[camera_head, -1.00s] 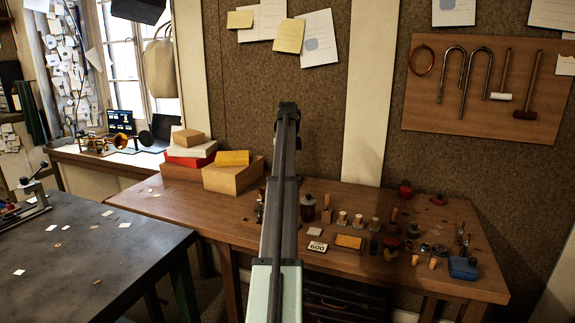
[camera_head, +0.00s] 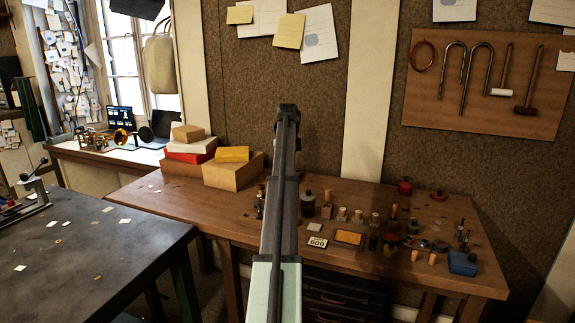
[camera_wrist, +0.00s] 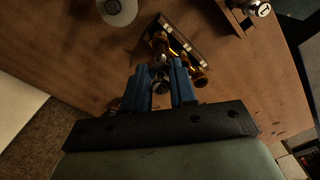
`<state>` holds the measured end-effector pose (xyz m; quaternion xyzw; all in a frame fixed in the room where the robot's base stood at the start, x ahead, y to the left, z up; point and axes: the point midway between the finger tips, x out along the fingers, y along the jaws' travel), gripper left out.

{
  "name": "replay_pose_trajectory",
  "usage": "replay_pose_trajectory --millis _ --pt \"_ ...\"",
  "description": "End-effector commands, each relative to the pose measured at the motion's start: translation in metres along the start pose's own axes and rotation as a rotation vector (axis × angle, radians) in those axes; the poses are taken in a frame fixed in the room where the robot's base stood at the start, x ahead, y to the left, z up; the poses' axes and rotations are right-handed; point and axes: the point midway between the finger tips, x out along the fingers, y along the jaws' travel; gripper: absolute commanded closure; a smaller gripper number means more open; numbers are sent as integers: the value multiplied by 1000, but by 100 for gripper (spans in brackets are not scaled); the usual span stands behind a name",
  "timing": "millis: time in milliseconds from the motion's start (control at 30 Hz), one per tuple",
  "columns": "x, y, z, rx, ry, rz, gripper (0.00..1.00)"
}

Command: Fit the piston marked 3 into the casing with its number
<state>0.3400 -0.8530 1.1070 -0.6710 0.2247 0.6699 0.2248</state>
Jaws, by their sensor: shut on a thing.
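In the wrist view my gripper (camera_wrist: 160,88) has its blue fingers close together, shut on a small metallic thing that looks like a piston (camera_wrist: 160,84). Its number cannot be read, and the fingers hide much of it. Just beyond the fingertips is a dark block with brass and dark red cylinders (camera_wrist: 197,77), which look like the valve casings; I cannot read numbers on them. I cannot tell whether the held piston touches them. A round silver top marked 1 (camera_wrist: 263,10) shows at the upper right, by a wooden holder (camera_wrist: 234,18). In the head view my arm hides the gripper.
The wooden bench (camera_head: 150,200) carries boxes (camera_head: 228,172) at left, bottles and corks at right, a plate marked 600 (camera_head: 317,242) and a blue box (camera_head: 462,263). A pale round thing (camera_wrist: 116,10) is at the wrist view's top. A dark table (camera_head: 90,245) stands at left.

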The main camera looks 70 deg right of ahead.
Motion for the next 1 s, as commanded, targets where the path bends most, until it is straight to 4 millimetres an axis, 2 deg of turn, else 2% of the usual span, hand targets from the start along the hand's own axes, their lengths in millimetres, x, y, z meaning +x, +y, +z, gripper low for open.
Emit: replay_pose_trajectory --millis 1000 --pt "20 0 0 0 1 0 100"
